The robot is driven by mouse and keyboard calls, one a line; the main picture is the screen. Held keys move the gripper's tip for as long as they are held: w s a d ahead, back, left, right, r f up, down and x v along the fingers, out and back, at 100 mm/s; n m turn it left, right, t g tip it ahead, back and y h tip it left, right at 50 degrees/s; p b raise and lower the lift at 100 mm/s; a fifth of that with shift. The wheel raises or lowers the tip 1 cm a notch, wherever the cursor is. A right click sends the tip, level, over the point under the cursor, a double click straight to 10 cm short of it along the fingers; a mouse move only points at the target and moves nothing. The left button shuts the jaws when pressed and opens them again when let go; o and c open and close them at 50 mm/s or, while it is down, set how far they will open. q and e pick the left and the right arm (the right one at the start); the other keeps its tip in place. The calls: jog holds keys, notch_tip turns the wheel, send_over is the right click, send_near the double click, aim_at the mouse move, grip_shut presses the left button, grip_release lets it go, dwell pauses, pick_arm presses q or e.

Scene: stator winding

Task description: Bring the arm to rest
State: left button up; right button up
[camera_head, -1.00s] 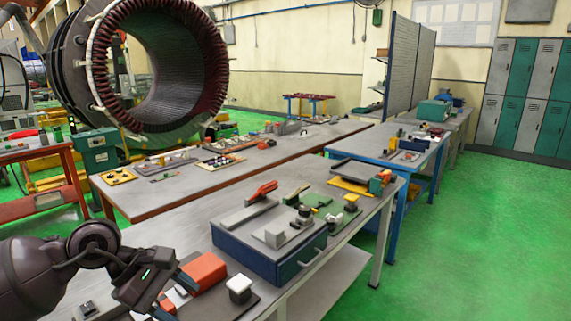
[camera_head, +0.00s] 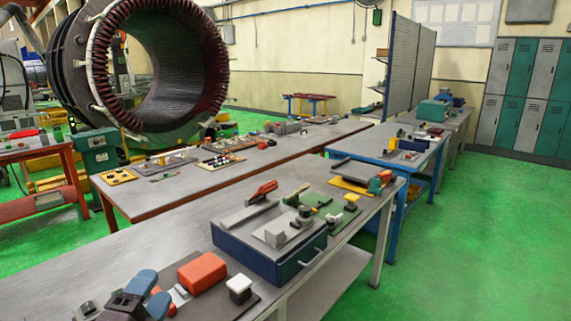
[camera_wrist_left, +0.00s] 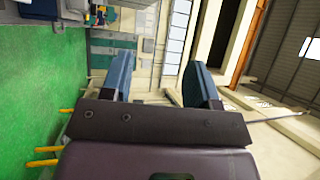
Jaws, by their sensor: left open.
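My left gripper (camera_head: 151,290) shows at the bottom left of the head view, low in the frame, with its two blue fingers apart and nothing between them. In the left wrist view (camera_wrist_left: 161,75) the fingers are spread and empty, with the far wall and lockers behind. In the head view the gripper appears just left of an orange-red block (camera_head: 203,271) on the near workbench (camera_head: 150,245); I cannot tell the gap. Most of my left arm is out of frame. My right gripper is not in view.
A blue drawer box (camera_head: 262,248) with parts on top stands on the near bench. A white-topped block (camera_head: 239,287) is beside the orange-red block. The large stator ring (camera_head: 150,65) stands behind the benches. The green floor (camera_head: 450,245) at right is clear.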

pick_arm(q)
jog(key=s+a+f+n+g+y, duration=0.3)
jog(key=s+f+n+g, duration=0.1)
jog(key=f+n, duration=0.2)
jog(key=s+a+f+n+g+y, duration=0.3)
jog(key=s+f+n, duration=0.1)
jog(key=f+n, duration=0.2)
jog(key=s+f+n+g+h, duration=0.2)
jog(key=s+f+n+g, duration=0.6)
jog(key=s, duration=0.7)
jog(key=w+f+m+t+b, duration=0.1)
jog(key=w+f+t+b, duration=0.2)
jog(key=f, duration=0.8)
jog(key=w+d+f+m+t+b, duration=0.1)
jog(key=w+f+t+b, duration=0.2)
jog(key=f+b, duration=0.4)
notch_tip(320, 180, down, 4)
jog(key=shift+w, duration=0.6)
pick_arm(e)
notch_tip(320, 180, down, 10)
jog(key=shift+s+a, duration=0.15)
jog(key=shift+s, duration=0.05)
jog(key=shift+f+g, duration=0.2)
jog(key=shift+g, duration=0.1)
